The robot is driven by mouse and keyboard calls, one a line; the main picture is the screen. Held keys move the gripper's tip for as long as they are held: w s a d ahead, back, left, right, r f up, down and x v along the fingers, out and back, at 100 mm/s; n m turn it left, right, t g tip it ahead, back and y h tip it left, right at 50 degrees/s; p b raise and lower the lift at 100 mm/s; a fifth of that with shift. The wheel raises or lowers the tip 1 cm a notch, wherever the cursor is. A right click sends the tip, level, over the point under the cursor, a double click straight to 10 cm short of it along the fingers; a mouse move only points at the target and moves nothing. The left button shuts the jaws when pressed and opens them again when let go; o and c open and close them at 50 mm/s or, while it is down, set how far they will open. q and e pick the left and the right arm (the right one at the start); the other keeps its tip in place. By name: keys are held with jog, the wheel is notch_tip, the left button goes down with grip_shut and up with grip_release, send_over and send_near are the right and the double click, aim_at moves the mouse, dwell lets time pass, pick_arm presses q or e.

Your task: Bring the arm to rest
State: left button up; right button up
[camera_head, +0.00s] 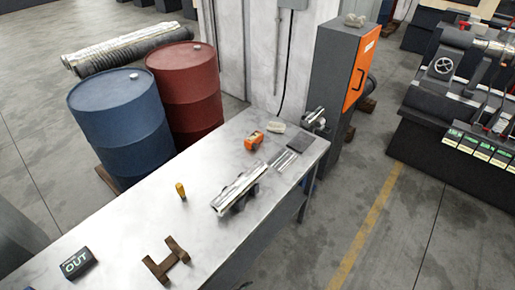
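Neither of my grippers shows in the head view, and no arm of mine can be made out. A long workbench (130,218) with a pale metal top runs from the lower left to the upper right. A shiny cylindrical metal part (240,188) lies on dark supports on it. A brown H-shaped stand (166,259) sits nearer, and a black block marked OUT (77,263) lies at the lower left.
A blue barrel (122,122) and a red barrel (186,82) stand behind the bench. An orange device (254,140) lies toward its far end. A grey cabinet (332,85) with an orange panel stands beyond. A machine (460,90) is at right. Floor right of the bench is clear.

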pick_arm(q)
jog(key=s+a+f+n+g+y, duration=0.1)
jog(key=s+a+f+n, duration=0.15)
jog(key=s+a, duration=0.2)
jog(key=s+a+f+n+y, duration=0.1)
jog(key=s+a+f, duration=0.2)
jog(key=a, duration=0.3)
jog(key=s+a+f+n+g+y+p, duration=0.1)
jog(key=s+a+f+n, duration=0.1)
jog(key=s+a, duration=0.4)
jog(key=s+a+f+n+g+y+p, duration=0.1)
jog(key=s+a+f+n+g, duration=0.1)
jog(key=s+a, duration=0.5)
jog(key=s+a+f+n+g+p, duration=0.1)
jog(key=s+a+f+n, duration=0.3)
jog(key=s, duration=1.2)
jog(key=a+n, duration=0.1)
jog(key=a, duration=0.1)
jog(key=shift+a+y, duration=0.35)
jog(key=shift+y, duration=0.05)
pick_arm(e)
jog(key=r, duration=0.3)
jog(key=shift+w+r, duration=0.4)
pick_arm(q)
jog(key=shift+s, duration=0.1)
